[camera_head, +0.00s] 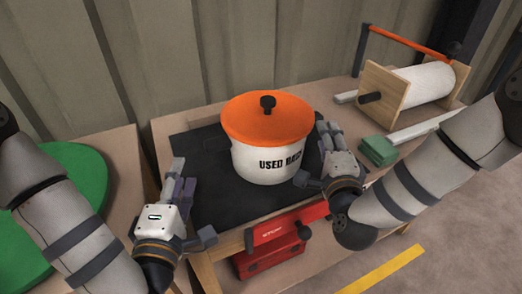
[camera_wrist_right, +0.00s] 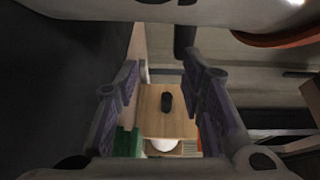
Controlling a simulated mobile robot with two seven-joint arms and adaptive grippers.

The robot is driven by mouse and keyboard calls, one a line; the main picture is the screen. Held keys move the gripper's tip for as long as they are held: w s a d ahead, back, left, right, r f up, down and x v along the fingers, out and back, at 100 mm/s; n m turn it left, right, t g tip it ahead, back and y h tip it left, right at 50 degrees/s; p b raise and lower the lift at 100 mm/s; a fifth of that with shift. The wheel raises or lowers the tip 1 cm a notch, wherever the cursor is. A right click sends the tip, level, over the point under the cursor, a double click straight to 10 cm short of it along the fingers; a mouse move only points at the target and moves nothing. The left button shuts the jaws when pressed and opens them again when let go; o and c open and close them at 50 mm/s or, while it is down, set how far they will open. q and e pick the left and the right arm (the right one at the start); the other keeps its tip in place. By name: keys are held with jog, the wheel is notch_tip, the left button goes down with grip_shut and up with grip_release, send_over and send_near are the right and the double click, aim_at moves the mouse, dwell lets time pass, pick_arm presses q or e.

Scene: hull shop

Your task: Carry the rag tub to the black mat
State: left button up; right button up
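The rag tub (camera_head: 262,160) is a white pot with an orange lid (camera_head: 262,118), a black knob and dark lettering on its front. It stands upright on the black mat (camera_head: 213,205), towards the mat's right side. My left gripper (camera_head: 179,178) is open and empty, left of the tub and apart from it, over the mat's left edge. My right gripper (camera_head: 328,142) is close beside the tub's right side; I cannot tell whether it touches. In the right wrist view its fingers (camera_wrist_right: 163,95) are spread with nothing between them. No tub handles can be made out.
A wooden roll holder (camera_head: 392,95) with a white roll stands at the back right. A red box (camera_head: 270,262) is below the table's front edge. A green disc (camera_head: 75,180) lies on the left table. A corrugated wall stands behind.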

pick_arm(q)
jog(key=shift+s, duration=0.1)
pick_arm(e)
jog(key=s, duration=1.2)
jog(key=shift+r, duration=0.2)
